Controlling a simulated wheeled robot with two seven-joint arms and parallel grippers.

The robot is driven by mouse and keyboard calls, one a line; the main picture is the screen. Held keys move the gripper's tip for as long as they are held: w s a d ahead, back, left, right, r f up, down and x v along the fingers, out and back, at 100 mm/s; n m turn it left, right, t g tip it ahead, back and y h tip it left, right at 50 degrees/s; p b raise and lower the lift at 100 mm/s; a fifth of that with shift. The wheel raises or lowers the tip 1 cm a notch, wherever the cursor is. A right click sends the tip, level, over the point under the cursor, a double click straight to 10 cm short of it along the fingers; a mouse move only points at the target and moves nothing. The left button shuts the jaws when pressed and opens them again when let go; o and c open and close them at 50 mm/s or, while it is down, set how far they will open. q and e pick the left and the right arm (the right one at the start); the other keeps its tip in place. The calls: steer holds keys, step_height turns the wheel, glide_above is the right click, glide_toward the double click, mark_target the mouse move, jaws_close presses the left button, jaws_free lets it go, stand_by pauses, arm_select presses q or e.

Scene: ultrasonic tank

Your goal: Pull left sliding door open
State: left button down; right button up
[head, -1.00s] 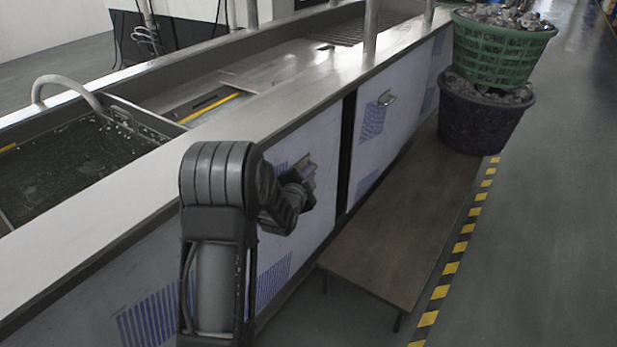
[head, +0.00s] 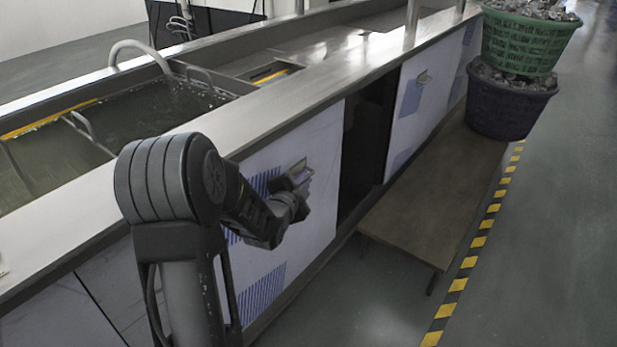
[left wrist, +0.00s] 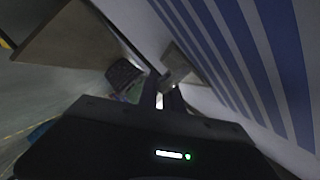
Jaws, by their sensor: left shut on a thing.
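The left sliding door (head: 318,225) is a white panel with blue striped patches under the steel counter. A dark gap (head: 365,145) stands open between its right edge and the other door (head: 415,120). My left gripper (head: 298,180) is at the small metal handle (head: 303,166) on the left door. In the left wrist view my fingers (left wrist: 165,95) are shut on the handle (left wrist: 174,66), close beside the blue-striped panel (left wrist: 225,45). My right gripper does not show.
A low wooden bench (head: 425,205) stands in front of the cabinet. Green (head: 525,42) and purple (head: 505,100) baskets are stacked at its far end. A water tank (head: 100,130) lies behind the counter rim (head: 250,110). The floor beyond the yellow-black tape (head: 478,243) is clear.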

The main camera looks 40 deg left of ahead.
arm_select(q)
steer(key=shift+s, duration=0.3)
steer(key=c, duration=1.8)
jaws_free()
steer(key=p+v, duration=0.1)
steer(key=v, duration=0.6)
steer(key=shift+s+d, duration=0.1)
steer(key=shift+s, duration=0.2)
